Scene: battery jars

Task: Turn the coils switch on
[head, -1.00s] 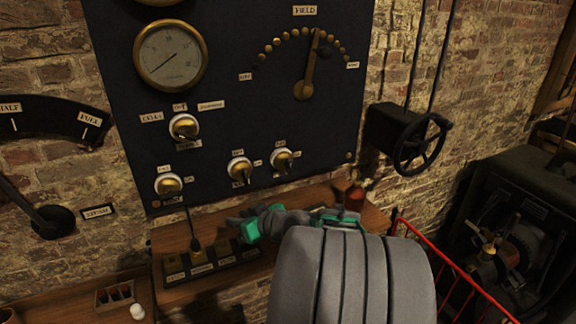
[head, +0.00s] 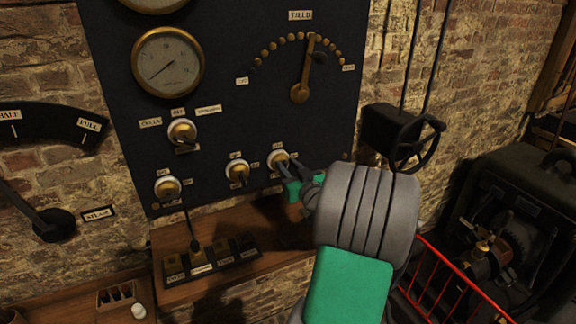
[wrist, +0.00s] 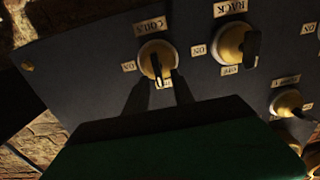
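The coils switch (wrist: 150,52) is a brass and white rotary knob with a dark lever, on the dark panel. Its COILS label reads upside down in the wrist view. The lever lies between my fingers and points toward the bottom of that view, near a small label. My gripper (wrist: 162,82) is open, one finger on each side of the lever. Contact cannot be told. In the head view my gripper (head: 298,172) reaches the switch from the lower right and partly covers it.
The rack switch (wrist: 233,43) is close beside the coils switch. Other knobs (head: 182,131) and the field lever (head: 305,80) are on the same panel. A wooden shelf (head: 215,292) with labelled blocks sits below. A black handwheel (head: 418,140) and red rail (head: 450,270) are at right.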

